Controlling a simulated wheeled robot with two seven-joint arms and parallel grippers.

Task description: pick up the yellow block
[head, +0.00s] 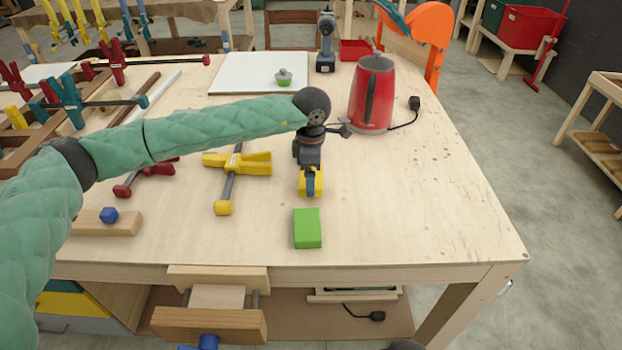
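The yellow block (319,184) is on the wooden table, behind a green block (307,228). My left arm comes in from the left and bends down at its dark wrist. My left gripper (311,182) points down at the yellow block. One dark finger lies across the block's near side, and yellow shows on both sides of it. The other finger is hidden, so I cannot tell whether the gripper is closed on the block or only around it. I cannot see a gap between block and table. My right gripper is not in view.
A yellow clamp (237,163) lies to the left. A red kettle (372,95) with a cord stands behind to the right. A drill (326,42) and a white board (258,72) are at the back. The table's right side (430,210) is clear. An open drawer (210,325) juts out below.

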